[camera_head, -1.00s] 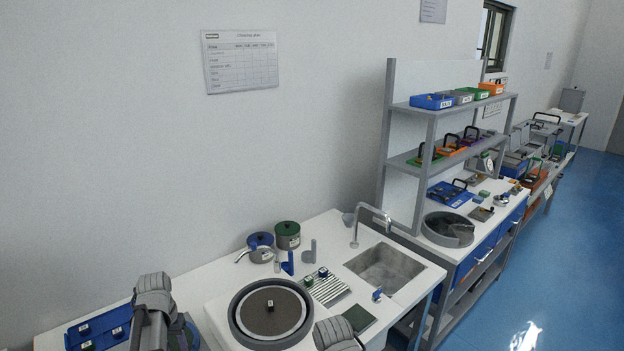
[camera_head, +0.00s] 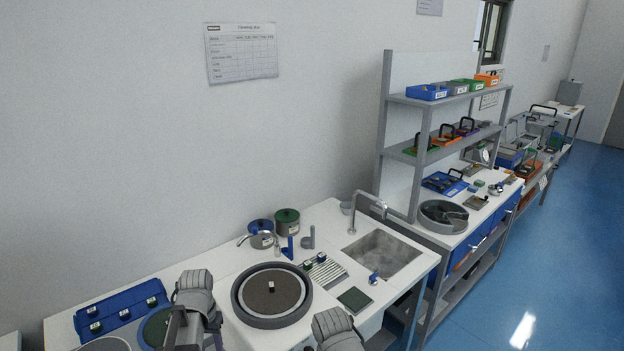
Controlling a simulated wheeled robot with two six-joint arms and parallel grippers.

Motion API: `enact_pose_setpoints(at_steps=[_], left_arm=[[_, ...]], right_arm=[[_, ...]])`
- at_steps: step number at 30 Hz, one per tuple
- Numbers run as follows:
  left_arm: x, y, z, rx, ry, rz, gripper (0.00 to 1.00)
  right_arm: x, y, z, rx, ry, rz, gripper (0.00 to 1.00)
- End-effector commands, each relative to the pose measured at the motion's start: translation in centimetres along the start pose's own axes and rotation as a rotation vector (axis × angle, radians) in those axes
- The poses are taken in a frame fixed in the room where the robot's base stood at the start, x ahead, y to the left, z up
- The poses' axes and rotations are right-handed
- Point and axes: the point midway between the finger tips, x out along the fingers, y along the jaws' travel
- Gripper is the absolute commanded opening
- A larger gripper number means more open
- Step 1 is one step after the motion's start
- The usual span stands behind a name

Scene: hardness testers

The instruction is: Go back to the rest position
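My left arm (camera_head: 195,300) comes in at the bottom left, over the white table beside the blue tray. My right arm (camera_head: 338,328) shows at the bottom middle, in front of the round grinding plate. The fingertips of both grippers are hidden or cut off by the lower edge, so I cannot see whether they hold anything.
The white table (camera_head: 222,262) carries a blue tray (camera_head: 122,301) with small cubes, a round plate in a grey ring (camera_head: 237,300) with a small cube on it, two pots, a drain rack and a sink (camera_head: 382,256). A shelf rack (camera_head: 383,150) stands behind right. Blue floor is clear at right.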

Motion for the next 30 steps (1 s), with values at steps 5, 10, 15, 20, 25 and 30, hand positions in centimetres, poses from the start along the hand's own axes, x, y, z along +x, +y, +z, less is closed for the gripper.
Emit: enact_pose_setpoints(at_steps=[5,10,15,20,25,30], left_arm=[[-0.1,6.2,1.8,0.078,-0.010,-0.016,0.46],[-0.3,13.4,5.1,0.178,-0.018,-0.045,0.46],[-0.4,18.1,8.1,0.250,-0.020,-0.069,0.46],[-0.4,20.1,9.5,0.282,-0.021,-0.081,0.46],[-0.4,20.4,9.7,0.287,-0.021,-0.083,0.46],[-0.4,20.4,9.7,0.286,-0.021,-0.083,0.46]], right_arm=[[0.0,0.0,0.0,0.000,0.000,0.000,0.50],[0.0,0.0,0.0,0.000,0.000,0.000,0.50],[0.0,0.0,0.0,0.000,0.000,0.000,0.50],[0.0,0.0,0.0,0.000,0.000,0.000,0.50],[0.0,0.0,0.0,0.000,0.000,0.000,0.50],[0.0,0.0,0.0,0.000,0.000,0.000,0.50]])
